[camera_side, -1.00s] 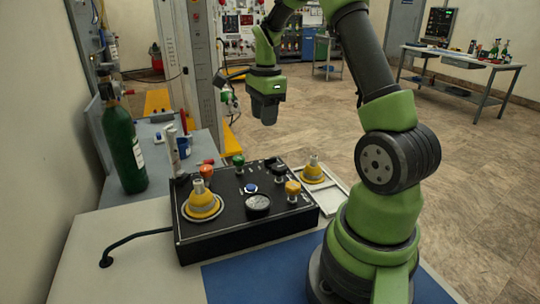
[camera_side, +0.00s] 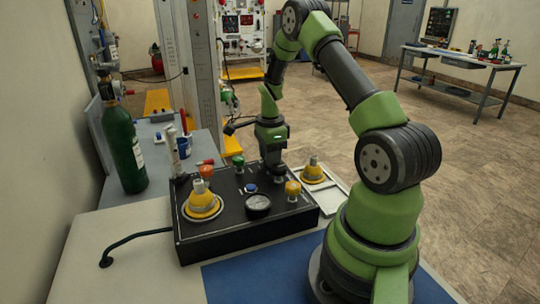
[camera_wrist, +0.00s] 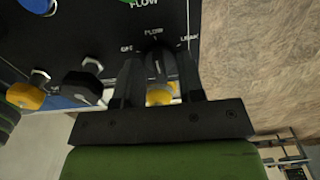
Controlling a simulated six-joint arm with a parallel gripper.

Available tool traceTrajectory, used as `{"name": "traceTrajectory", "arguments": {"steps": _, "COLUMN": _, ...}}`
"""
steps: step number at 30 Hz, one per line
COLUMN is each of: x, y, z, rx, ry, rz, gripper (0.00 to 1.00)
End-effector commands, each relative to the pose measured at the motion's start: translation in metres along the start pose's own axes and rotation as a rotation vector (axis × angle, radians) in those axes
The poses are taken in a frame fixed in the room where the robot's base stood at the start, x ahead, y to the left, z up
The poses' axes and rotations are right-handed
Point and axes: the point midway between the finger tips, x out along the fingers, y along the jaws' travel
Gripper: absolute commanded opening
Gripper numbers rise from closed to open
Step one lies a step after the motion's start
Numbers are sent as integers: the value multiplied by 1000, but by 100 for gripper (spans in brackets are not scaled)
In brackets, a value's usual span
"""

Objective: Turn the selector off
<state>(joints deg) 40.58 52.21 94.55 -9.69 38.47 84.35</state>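The black control box (camera_side: 225,235) stands on the bench with its knobs on top. The selector, a dark knob (camera_wrist: 158,58) near the labels FLOW and LEAK, is between my fingers in the wrist view; its pointer direction is hard to make out. My gripper (camera_side: 277,174) points down at the back right of the box, and its fingers hide the selector in the side view. In the wrist view my gripper (camera_wrist: 157,72) has its two fingers apart, one on each side of the knob. I cannot tell whether they touch it.
The box also carries an orange knob (camera_side: 292,189), a green knob (camera_side: 239,161), a blue button (camera_side: 251,188), a gauge (camera_side: 258,203) and a yellow fitting (camera_side: 202,203). Another yellow fitting (camera_side: 313,172) stands at right. A green cylinder (camera_side: 124,150) stands left.

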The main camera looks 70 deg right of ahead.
Motion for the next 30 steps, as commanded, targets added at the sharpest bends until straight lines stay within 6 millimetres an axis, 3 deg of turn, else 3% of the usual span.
{"name": "traceTrajectory", "arguments": {"steps": 5, "x": 0, "y": 0, "z": 0, "rx": 0, "ry": 0, "rz": -1, "gripper": 36}}
{"name": "traceTrajectory", "arguments": {"steps": 10, "x": 0, "y": 0, "z": 0, "rx": 0, "ry": 0, "rz": -1, "gripper": 1}}
{"name": "traceTrajectory", "arguments": {"steps": 11, "x": 0, "y": 0, "z": 0, "rx": -1, "ry": 0, "rz": -1, "gripper": 0}}
{"name": "traceTrajectory", "arguments": {"steps": 22, "x": -1, "y": 0, "z": 0, "rx": -36, "ry": 1, "rz": -1, "gripper": 0}}
{"name": "traceTrajectory", "arguments": {"steps": 30, "x": -1, "y": 0, "z": 0, "rx": -192, "ry": 3, "rz": 0, "gripper": 0}}
